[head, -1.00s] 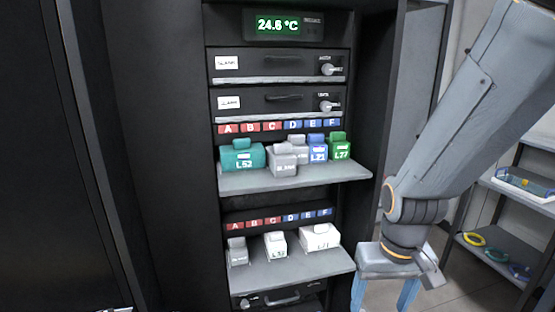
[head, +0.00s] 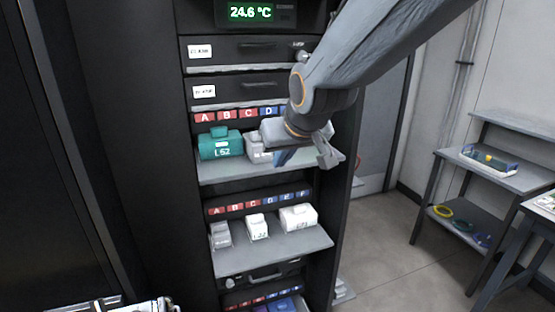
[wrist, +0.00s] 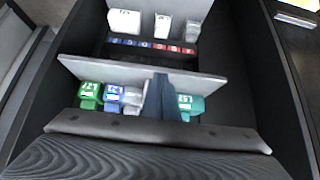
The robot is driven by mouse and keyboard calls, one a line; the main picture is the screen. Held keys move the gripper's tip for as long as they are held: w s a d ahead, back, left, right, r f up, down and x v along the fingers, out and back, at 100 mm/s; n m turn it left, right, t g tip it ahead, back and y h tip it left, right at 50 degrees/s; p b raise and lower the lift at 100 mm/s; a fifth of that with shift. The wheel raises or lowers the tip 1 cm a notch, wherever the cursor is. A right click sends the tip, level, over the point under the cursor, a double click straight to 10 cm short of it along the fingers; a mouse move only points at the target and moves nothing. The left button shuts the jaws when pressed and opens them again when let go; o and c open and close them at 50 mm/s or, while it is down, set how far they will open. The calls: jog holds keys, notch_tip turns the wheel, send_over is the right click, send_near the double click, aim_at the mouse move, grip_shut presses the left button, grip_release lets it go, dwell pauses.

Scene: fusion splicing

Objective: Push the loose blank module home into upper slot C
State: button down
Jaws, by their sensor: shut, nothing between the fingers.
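The loose blank module (head: 257,151), a light grey block, stands on the upper shelf (head: 225,174) to the right of the teal module (head: 221,145). My gripper (head: 285,157) is in front of this shelf, just right of the blank, and hides part of it. Whether they touch is unclear. In the wrist view my gripper (wrist: 160,98) shows as one shut, dark blue shape between the teal module (wrist: 190,106) and grey module surfaces (wrist: 132,104). I cannot tell there which grey block is the loose one. The upper C label (head: 246,114) is visible.
In the wrist view, a blue module (wrist: 112,97) and a green module (wrist: 89,95) stand beside the grey. The lower shelf (head: 275,248) holds white and grey modules. A dark cabinet wall (head: 347,190) stands right of the shelves. Open floor lies beyond it.

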jog(key=b, duration=0.4)
send_near(263, 160)
jog(key=shift+f, duration=1.7)
jog(key=shift+w+a, duration=0.5)
jog(key=shift+w, duration=1.25)
jog(key=shift+w+a, duration=0.5)
jog(key=shift+w, duration=1.2)
jog(key=shift+w+a, duration=0.5)
jog(key=shift+w, duration=1.25)
jog(key=shift+s+d+p, duration=0.25)
jog(key=shift+s+d, duration=0.15)
jog(key=shift+s, duration=0.9)
jog(key=shift+s+d+p, duration=0.2)
jog(key=shift+s+d, duration=0.2)
jog(key=shift+s, duration=0.9)
jog(key=shift+s+d+p, duration=0.25)
jog(key=shift+s+d, duration=0.1)
jog(key=shift+s, duration=0.95)
